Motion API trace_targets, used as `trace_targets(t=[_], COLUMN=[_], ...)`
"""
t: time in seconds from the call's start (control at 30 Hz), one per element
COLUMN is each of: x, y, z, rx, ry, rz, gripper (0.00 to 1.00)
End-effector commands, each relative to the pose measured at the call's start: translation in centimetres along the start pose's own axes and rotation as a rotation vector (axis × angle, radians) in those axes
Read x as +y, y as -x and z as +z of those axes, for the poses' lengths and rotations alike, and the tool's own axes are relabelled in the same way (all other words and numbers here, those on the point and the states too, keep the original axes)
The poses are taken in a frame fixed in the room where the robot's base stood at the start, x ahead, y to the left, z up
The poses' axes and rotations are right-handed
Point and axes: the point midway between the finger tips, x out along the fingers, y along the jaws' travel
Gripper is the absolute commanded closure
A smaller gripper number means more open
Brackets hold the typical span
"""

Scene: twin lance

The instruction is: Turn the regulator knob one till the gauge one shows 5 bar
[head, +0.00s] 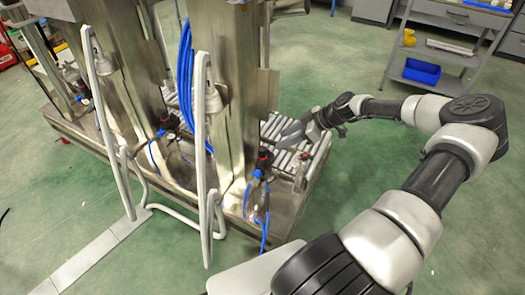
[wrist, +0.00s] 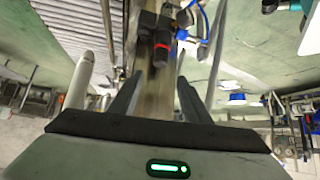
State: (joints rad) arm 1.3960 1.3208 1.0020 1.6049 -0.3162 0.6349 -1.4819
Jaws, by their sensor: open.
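A black regulator knob with a red ring (head: 264,158) sits on the near steel column in the head view. In the wrist view a black knob with a red ring (wrist: 161,50) lies ahead of the fingers, between their lines. My gripper (head: 287,140) comes in from the right at that column, close to the knob. In the wrist view my gripper (wrist: 158,80) is open, with nothing between its fingers and the knob beyond the tips. A similar regulator (head: 168,122) is on the middle column. I cannot tell which one is numbered one. No gauge reading is legible.
Blue hoses (head: 187,75) hang by the columns, and a white guard rail (head: 202,170) stands in front. A roller conveyor (head: 312,150) lies behind the near column. A shelf cart (head: 440,50) with a blue bin is at the back right. Green floor is free between.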

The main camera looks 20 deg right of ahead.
Motion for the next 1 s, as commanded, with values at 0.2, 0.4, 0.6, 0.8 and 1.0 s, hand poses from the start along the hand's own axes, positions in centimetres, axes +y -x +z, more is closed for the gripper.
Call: trace_targets(t=[0.2, 0.4, 0.6, 0.8, 1.0], x=[-0.1, -0.1, -0.1, -0.1, -0.1], y=[-5.2, -9.2, -11.5, -12.1, -12.1], z=[0.1, 0.1, 0.1, 0.1, 0.0], rx=[0.0, 0.0, -0.001, -0.001, -0.001], ry=[0.0, -0.002, -0.002, -0.002, -0.002], rz=[-0.004, -0.002, -0.002, 0.0, 0.0], gripper=[0.57, 0.57, 0.57, 0.57, 0.57])
